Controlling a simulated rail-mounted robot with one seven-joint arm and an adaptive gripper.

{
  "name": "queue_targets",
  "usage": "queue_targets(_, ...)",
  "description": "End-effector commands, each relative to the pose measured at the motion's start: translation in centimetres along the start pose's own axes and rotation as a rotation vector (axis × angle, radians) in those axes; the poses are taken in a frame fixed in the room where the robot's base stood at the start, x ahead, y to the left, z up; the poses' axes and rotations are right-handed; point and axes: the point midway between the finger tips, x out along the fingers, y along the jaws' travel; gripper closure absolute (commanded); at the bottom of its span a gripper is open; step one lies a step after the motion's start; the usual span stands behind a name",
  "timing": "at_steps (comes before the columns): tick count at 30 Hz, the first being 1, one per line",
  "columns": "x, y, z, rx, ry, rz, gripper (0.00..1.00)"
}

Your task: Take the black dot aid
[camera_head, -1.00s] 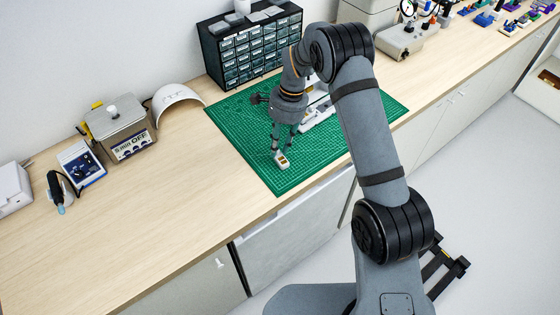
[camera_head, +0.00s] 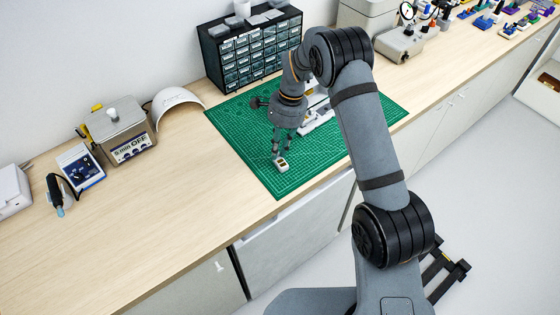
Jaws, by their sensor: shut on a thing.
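My gripper (camera_head: 282,153) points down over the front left part of the green mat. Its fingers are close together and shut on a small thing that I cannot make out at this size. A small whitish case (camera_head: 282,167) with a darker patch on top lies on the mat directly under the fingertips. I cannot tell whether the fingertips touch it. No black dot is readable on anything here, so I cannot tell which aid is in the fingers.
The green cutting mat (camera_head: 350,115) has free room around the case. A white device (camera_head: 318,122) lies behind my gripper. A dark drawer cabinet (camera_head: 251,50) stands at the back.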

Motion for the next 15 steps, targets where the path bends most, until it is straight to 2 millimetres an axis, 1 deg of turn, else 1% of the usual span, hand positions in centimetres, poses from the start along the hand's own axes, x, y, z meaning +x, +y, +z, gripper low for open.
queue_targets(15, -1.9, 0.0, 0.4, -0.001, 0.0, 0.0, 1.0)
